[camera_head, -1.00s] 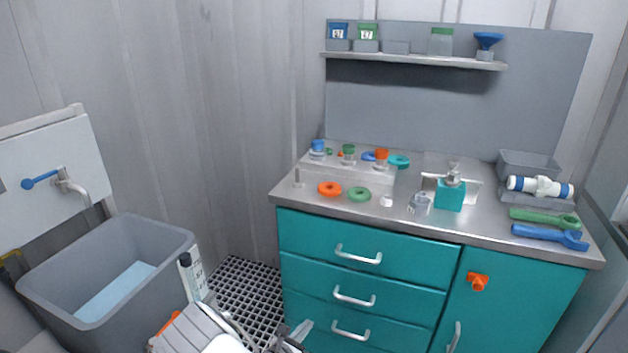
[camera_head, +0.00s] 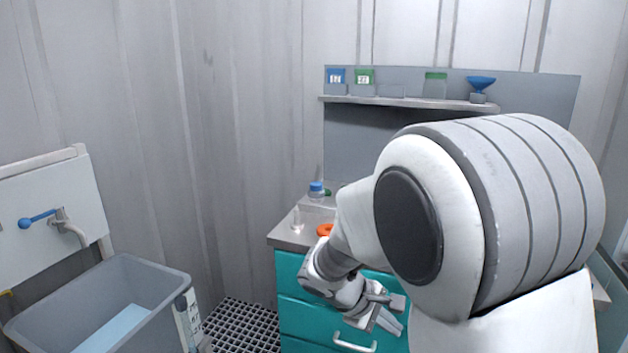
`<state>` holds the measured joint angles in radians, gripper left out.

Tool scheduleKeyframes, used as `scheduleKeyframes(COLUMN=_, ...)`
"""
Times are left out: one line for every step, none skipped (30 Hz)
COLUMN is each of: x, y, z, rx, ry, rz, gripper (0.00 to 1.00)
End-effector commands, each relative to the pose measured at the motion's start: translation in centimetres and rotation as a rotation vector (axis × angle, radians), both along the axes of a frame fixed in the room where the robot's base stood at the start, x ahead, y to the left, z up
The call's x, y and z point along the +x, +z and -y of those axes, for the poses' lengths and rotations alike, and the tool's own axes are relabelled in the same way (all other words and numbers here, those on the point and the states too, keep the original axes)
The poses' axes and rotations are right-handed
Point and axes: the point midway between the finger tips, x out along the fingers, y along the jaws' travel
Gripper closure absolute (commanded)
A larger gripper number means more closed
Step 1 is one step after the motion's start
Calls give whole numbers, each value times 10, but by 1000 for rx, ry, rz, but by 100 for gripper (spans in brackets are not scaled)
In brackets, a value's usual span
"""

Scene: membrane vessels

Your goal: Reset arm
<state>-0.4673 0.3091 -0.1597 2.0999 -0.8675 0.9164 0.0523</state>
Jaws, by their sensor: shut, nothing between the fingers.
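My arm fills the right half of the head view. My gripper (camera_head: 392,318) hangs at its end, pointing down and to the right, in front of the teal drawers (camera_head: 300,310). Its fingers are shut with nothing between them. It appears apart from the drawer handle (camera_head: 354,343), which shows just below and to its left. My arm hides most of the worktop and the cupboard door.
A steel worktop (camera_head: 284,237) shows at its left end, with a blue-capped vessel (camera_head: 316,190) and an orange ring (camera_head: 324,230). A shelf (camera_head: 400,102) holds containers and a blue funnel (camera_head: 481,83). A grey sink (camera_head: 60,309) stands at left, below a blue-handled tap (camera_head: 40,219).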

Motion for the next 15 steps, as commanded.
scheduleKeyframes(x=-11, y=13, z=6, rx=54, ry=-51, rz=27, gripper=100)
scheduleKeyframes(x=-18, y=19, z=9, rx=83, ry=-78, rz=39, gripper=100)
scheduleKeyframes(x=-26, y=27, z=11, rx=122, ry=-115, rz=56, gripper=100)
scheduleKeyframes(x=-33, y=32, z=13, rx=152, ry=-141, rz=67, gripper=100)
scheduleKeyframes(x=-40, y=38, z=14, rx=182, ry=-166, rz=81, gripper=100)
scheduleKeyframes(x=-49, y=44, z=16, rx=220, ry=-201, rz=99, gripper=100)
scheduleKeyframes(x=-55, y=49, z=17, rx=250, ry=-225, rz=112, gripper=100)
scheduleKeyframes(x=-62, y=54, z=18, rx=280, ry=-250, rz=126, gripper=100)
scheduleKeyframes(x=-71, y=61, z=19, rx=318, ry=-281, rz=144, gripper=100)
scheduleKeyframes(x=-78, y=65, z=19, rx=347, ry=-304, rz=159, gripper=100)
scheduleKeyframes(x=-85, y=70, z=19, rx=376, ry=-325, rz=172, gripper=100)
scheduleKeyframes(x=-93, y=76, z=19, rx=414, ry=-355, rz=192, gripper=100)
scheduleKeyframes(x=-100, y=79, z=19, rx=443, ry=-376, rz=207, gripper=100)
scheduleKeyframes(x=-106, y=84, z=19, rx=473, ry=-397, rz=223, gripper=100)
scheduleKeyframes(x=-115, y=89, z=18, rx=510, ry=-422, rz=244, gripper=100)
